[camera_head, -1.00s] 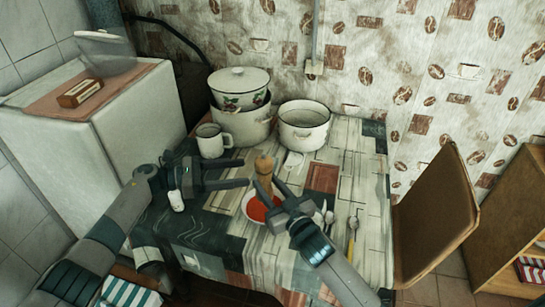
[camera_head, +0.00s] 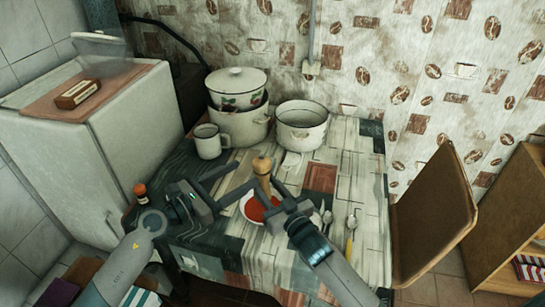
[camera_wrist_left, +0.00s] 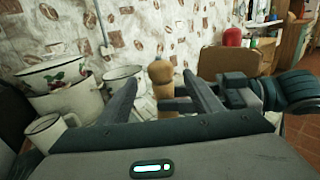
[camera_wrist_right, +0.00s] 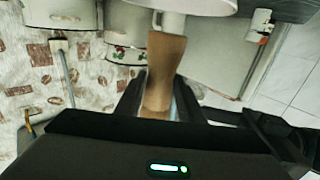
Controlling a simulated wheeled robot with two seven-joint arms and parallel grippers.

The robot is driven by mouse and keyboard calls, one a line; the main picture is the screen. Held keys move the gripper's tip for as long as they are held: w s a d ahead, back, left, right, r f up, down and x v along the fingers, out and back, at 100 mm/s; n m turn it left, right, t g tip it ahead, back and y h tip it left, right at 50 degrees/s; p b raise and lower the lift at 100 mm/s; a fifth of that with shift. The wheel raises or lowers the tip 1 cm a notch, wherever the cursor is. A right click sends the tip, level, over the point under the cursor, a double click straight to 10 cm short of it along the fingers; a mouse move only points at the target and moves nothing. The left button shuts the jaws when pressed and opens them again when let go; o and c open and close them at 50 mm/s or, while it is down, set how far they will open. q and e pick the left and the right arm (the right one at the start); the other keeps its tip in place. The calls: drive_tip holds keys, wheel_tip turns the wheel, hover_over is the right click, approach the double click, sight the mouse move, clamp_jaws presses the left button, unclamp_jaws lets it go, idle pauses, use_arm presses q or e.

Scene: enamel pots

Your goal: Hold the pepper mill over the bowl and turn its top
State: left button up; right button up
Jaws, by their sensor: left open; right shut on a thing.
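The wooden pepper mill (camera_head: 262,166) stands upright with its round knob on top. My right gripper (camera_head: 268,186) is shut on its lower body and holds it above the white bowl (camera_head: 246,213) of red food. In the right wrist view the mill (camera_wrist_right: 164,62) is between the fingers. My left gripper (camera_head: 246,175) is open and empty, left of the mill, with its fingers pointing at it. In the left wrist view the mill's top (camera_wrist_left: 160,72) appears between the open fingertips, apparently beyond them. The bowl is partly hidden by the mill and my right gripper.
A white mug (camera_head: 209,145), a lidded pot (camera_head: 238,88) stacked on another pot (camera_head: 240,127), and an open pot (camera_head: 302,134) stand behind. Spoons (camera_head: 327,219) and a yellow-handled utensil (camera_head: 350,238) lie right of the bowl. A red-capped bottle (camera_head: 140,193) stands at the left edge.

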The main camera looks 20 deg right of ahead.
use_arm(q)
drive_tip(key=shift+d, duration=0.15)
drive_tip(key=x, duration=1.1)
drive_tip(key=shift+w+d, duration=0.15)
drive_tip(key=shift+d, duration=0.2)
drive_tip(key=c, duration=1.1)
drive_tip(key=shift+f+m+g, duration=0.1)
drive_tip(key=shift+m+g, duration=0.2)
drive_tip(key=shift+g, duration=0.3)
